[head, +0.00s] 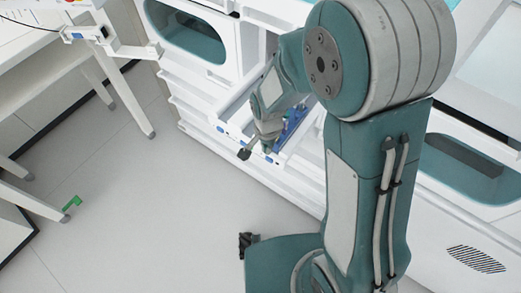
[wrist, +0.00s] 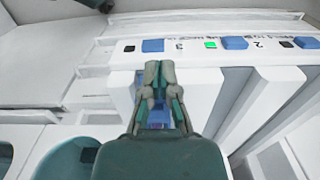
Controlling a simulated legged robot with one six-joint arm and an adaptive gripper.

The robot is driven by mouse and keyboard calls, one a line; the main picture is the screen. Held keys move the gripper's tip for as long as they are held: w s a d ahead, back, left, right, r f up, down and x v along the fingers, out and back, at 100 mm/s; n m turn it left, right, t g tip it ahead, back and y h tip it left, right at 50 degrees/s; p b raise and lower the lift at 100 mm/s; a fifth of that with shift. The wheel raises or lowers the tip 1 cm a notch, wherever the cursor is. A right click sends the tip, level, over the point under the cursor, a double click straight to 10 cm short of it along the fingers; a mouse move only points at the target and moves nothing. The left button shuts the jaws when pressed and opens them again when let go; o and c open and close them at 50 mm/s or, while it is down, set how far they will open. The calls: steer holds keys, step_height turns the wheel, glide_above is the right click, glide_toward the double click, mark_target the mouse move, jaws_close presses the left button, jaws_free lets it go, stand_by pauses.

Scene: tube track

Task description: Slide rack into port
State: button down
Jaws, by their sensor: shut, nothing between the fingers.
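A blue rack (head: 293,122) lies in a white track that juts from the machine, partly hidden behind my arm in the head view. Blue parts that look like the rack (wrist: 159,118) show beneath my fingers in the wrist view. My gripper (head: 245,153) is shut and empty at the track's front end. In the wrist view its fingertips (wrist: 159,66) are together, just below the white port strip (wrist: 188,47). The strip carries the numbers 3 and 2, blue blocks and a lit green square. My gripper hides most of the rack, so I cannot tell whether they touch.
White dividers (wrist: 225,100) separate neighbouring tracks at the right in the wrist view. A white table (head: 50,65) stands at the left of the head view. A small green piece (head: 71,203) lies near a leg. The floor (head: 130,205) between is clear.

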steer(key=shift+w+d, duration=0.3)
steer(key=shift+w, duration=0.05)
